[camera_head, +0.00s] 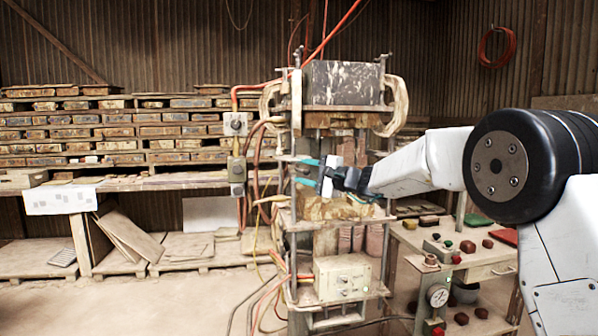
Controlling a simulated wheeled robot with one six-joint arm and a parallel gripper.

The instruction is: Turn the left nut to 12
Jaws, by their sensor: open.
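The tile press (343,83) stands in the middle of the view, with a dark speckled block at its top and upright rods at its sides. My gripper (298,171) reaches in from the right at mid-height of the press. Its two teal fingers are apart, one above the other, and point left toward the press's left upright. I cannot make out the left nut or any number markings; the nut is too small or hidden near the fingers. Whether the fingers touch anything is unclear.
A control box (341,278) sits low on the press. A workbench (490,268) with small coloured pieces stands at right. Shelves of stacked tiles (110,130) fill the left back.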

